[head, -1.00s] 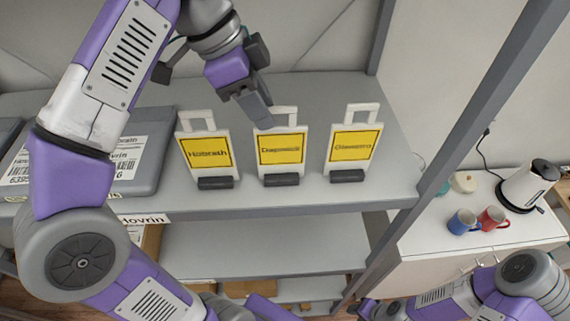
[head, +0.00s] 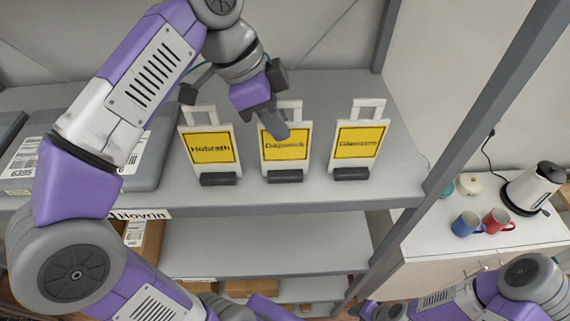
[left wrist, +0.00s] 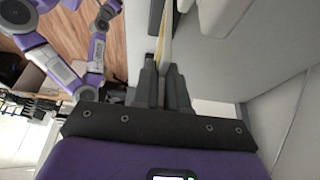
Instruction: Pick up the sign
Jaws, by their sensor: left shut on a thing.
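Three white signs with yellow panels and dark feet stand upright in a row on the grey shelf: a left sign reading Hobrath (head: 211,149), a middle sign (head: 286,160) and a right sign (head: 359,143). The lettering on the last two is hard to read. My left gripper (head: 276,134) reaches from above onto the middle sign, covering part of its upper left and handle. In the left wrist view, its fingers (left wrist: 161,88) are shut on the middle sign, whose panel shows edge-on. The middle sign still appears to stand on the shelf.
A grey lidded box (head: 148,165) with labels lies left of the signs. The shelf's front edge (head: 330,207) is close below them. A grey post (head: 470,130) rises at the right. Beyond it are a counter with a kettle (head: 531,188) and two mugs.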

